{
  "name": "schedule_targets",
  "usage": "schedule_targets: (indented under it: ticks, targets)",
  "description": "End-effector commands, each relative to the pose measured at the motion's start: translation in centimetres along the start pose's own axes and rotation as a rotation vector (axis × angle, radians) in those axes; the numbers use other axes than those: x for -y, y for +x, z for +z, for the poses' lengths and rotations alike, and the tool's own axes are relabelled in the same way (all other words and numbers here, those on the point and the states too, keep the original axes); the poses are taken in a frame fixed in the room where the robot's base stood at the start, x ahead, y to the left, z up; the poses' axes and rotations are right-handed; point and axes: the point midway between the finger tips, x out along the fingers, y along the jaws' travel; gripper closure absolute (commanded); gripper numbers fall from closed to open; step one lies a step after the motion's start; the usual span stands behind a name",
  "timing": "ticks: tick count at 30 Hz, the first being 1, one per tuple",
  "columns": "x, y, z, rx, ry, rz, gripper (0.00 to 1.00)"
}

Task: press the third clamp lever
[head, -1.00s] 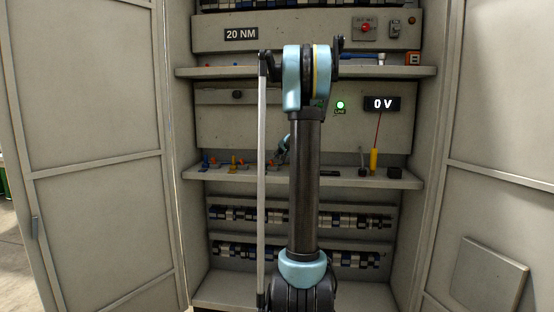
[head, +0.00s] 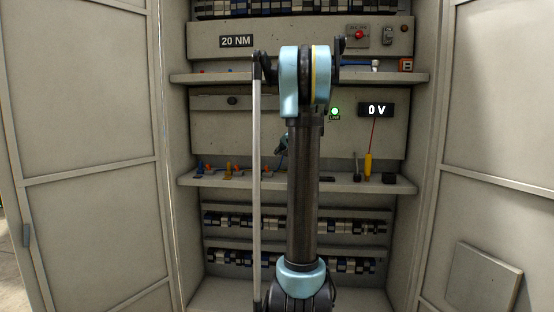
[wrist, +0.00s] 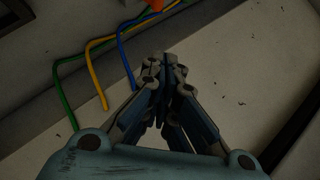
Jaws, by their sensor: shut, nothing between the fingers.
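My gripper (wrist: 165,62) is shut and empty, its fingertips together in the wrist view. An orange part (wrist: 155,5), which looks like a clamp lever, is cut off by the top edge there, just beyond the fingertips and apart from them in the picture. A green wire (wrist: 62,95), a yellow wire (wrist: 94,72) and a blue wire (wrist: 123,62) run left of the fingers. In the head view, small orange levers (head: 210,168) stand in a row on the lower shelf (head: 225,181). My arm hides part of the row, so I cannot tell which lever is nearest.
The open cabinet has side doors (head: 85,100) left and right. An upper shelf (head: 215,78) overhangs the lower one. A yellow-handled probe (head: 368,164) stands at the lower shelf's right, below a display (head: 379,109) reading 0 V. A green lamp (head: 335,111) is lit.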

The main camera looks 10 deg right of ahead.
Motion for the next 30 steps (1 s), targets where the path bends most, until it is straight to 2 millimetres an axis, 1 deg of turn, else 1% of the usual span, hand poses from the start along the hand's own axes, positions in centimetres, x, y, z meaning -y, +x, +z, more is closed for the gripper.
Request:
schedule_targets:
  ticks: [1,6,13,18,28,30]
  targets:
    - [0.1,-0.9,0.0,-0.001,0.001,0.0,1.0]
    - [0.4,-3.8,0.0,0.0,0.002,0.0,1.0]
    - [0.8,-6.4,0.0,-0.001,0.001,0.0,1.0]
    - [0.9,-7.2,0.1,0.0,0.001,0.0,1.0]
    - [0.9,-7.3,0.1,0.0,0.0,0.0,1.0]
    - [0.9,-7.4,0.4,0.004,-0.003,0.001,1.0]
